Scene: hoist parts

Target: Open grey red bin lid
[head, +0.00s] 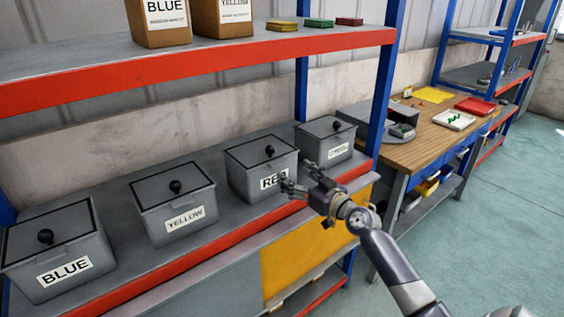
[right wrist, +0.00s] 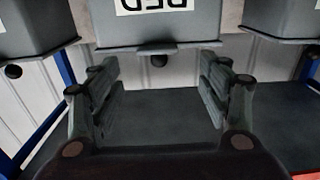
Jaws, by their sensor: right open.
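The grey bin labelled RED (head: 262,171) stands on the lower shelf in the head view. Its lid (head: 262,152) with a black knob (head: 270,151) lies closed on top. My right gripper (head: 299,180) is open and empty just in front of the bin's right side and partly covers the label. In the right wrist view, the RED bin (right wrist: 155,24) appears upside down beyond the open fingers (right wrist: 160,88), with its black knob (right wrist: 159,60) below it in the picture. I cannot tell whether the fingers touch the bin. My left gripper is not in view.
Grey lidded bins labelled YELLOW (head: 174,207) and BLUE (head: 57,255) stand to the left, another bin (head: 326,141) to the right. A shelf with a red edge (head: 200,65) runs above them. A wooden workbench (head: 430,135) stands at the right.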

